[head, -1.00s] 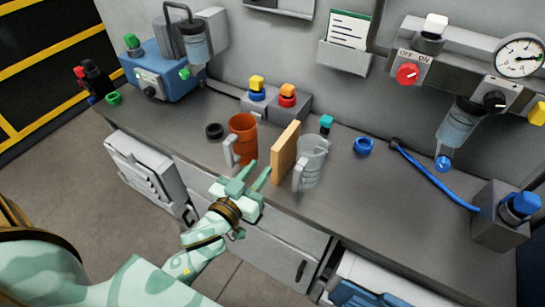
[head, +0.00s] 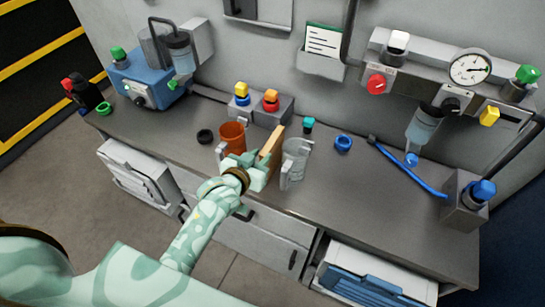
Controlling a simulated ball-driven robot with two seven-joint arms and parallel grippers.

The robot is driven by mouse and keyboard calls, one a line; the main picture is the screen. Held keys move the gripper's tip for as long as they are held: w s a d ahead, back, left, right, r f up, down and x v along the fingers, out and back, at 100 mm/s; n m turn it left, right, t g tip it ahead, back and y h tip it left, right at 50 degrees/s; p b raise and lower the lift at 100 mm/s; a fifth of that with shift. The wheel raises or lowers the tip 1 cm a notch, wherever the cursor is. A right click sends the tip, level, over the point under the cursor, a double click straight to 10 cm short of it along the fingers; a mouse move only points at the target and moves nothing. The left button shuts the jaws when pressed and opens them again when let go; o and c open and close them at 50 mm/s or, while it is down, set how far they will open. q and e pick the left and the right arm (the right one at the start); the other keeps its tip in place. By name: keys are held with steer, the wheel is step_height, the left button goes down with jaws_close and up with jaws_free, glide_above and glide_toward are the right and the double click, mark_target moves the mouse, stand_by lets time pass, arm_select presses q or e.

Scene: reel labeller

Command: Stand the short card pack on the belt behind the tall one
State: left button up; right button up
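A tan upright slab (head: 272,142) stands on the grey bench between an orange mug and a clear mug; I cannot tell whether it is a card pack. I can make out no second pack and no belt. My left gripper (head: 256,160) is at the near side of the slab and hides its lower part. Its fingers overlap the slab in the picture, and I cannot tell whether they are closed on it. My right gripper is not in view.
The orange mug (head: 233,136) is close to the left of the gripper, and the clear mug (head: 295,160) close to the right. The bench's right part is mostly clear.

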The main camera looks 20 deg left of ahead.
mark_target(269, 147)
arm_select(q)
steer(key=b+x, duration=0.1)
steer(key=x, duration=0.4)
steer(key=shift+w+d, duration=0.1)
steer(key=shift+w, duration=0.35)
steer(key=shift+r, duration=0.15)
jaws_close()
